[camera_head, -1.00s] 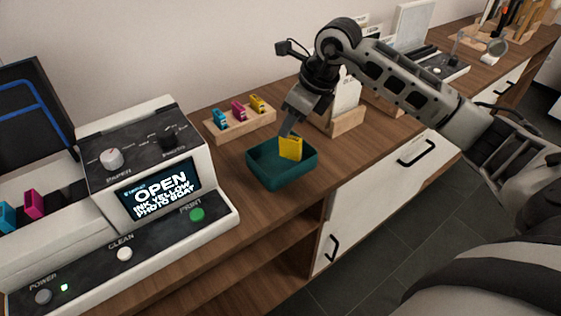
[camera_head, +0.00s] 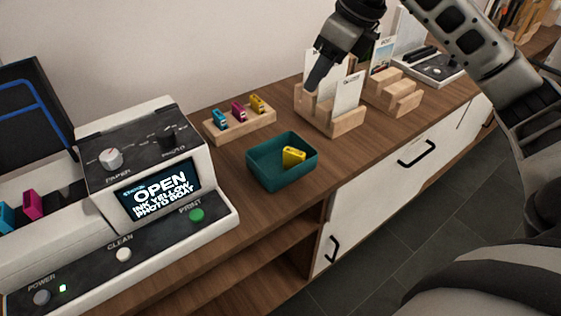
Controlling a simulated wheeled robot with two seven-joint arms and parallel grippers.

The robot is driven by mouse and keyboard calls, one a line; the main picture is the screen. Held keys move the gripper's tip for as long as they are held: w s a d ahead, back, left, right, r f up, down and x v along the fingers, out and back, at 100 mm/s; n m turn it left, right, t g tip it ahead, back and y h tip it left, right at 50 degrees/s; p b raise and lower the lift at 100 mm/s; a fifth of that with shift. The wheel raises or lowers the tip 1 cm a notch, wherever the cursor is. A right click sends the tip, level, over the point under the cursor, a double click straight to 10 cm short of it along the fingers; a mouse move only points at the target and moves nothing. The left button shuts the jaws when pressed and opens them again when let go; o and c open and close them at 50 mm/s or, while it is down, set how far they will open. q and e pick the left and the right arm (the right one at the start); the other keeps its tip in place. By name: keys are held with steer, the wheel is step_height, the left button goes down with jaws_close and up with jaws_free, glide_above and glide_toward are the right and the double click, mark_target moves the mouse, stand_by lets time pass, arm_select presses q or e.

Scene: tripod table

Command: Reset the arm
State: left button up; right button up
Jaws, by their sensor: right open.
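My right gripper (camera_head: 318,77) is raised above the counter, in front of the wooden card holder. It is open, with nothing seen between its fingers. My right arm (camera_head: 460,38) comes in from the upper right. A yellow cartridge (camera_head: 293,156) lies in the teal bin (camera_head: 262,178), below and to the left of the gripper and apart from it. My left gripper is not in view.
A printer (camera_head: 150,195) with a lit screen stands at the left. A wooden rack (camera_head: 240,125) holds blue, pink and yellow cartridges. Wooden holders (camera_head: 335,120) with cards stand close behind the gripper. The counter (camera_head: 395,135) right of the bin is clear.

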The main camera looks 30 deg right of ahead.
steer(key=v, duration=0.2)
steer(key=shift+s+d+r, duration=0.1)
steer(key=shift+r, duration=0.3)
